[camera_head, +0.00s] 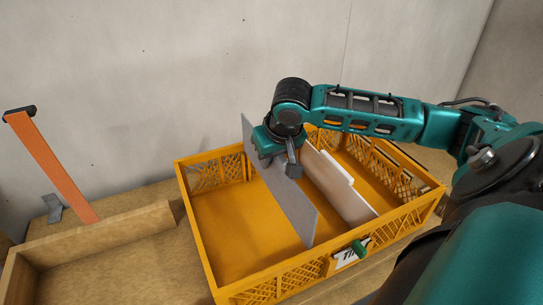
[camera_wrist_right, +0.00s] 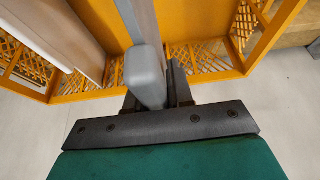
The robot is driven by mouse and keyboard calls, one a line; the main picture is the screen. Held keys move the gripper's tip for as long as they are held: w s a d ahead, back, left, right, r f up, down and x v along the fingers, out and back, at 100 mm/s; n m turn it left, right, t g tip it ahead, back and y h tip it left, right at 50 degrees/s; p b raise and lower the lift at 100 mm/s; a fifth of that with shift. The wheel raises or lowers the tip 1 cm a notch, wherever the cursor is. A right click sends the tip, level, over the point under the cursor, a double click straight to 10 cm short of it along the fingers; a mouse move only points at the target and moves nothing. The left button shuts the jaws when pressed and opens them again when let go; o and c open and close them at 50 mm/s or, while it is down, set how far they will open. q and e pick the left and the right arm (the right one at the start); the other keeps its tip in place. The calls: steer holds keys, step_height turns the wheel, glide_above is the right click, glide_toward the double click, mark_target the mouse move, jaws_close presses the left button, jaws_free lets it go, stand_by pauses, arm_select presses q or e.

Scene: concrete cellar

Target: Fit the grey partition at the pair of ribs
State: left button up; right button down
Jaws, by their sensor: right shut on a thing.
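My right gripper (camera_head: 291,168) is shut on the upper edge of the grey partition (camera_head: 288,205), a thin flat panel. In the head view the panel spans the yellow crate (camera_head: 229,292) from back to front, its far end showing above the back rim. I cannot tell whether its lower edge touches the crate floor. The wrist view shows the panel edge-on (camera_wrist_right: 132,20) at the grey fingertip (camera_wrist_right: 150,75). The pair of ribs cannot be made out. My left gripper is not in view.
A white partition (camera_head: 335,187) stands in the crate, right of the grey one. A green piece (camera_head: 361,246) sits at the front rim beside a label. A wooden tray (camera_head: 95,238) and an upright orange bar (camera_head: 52,165) are at left. The crate's left part is clear.

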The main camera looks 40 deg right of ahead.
mark_target(282, 157)
steer(key=shift+f+b, duration=1.5)
steer(key=shift+f, duration=3.15)
steer(key=c, duration=0.9)
jaws_free()
steer(key=p+v, duration=0.2)
steer(key=v, duration=1)
steer(key=shift+s+a+r, duration=0.1)
steer(key=shift+r, duration=0.2)
steer(key=shift+r+p, duration=0.5)
steer(key=shift+r, duration=2.15)
steer(key=shift+s+f, duration=0.1)
steer(key=shift+s, duration=0.05)
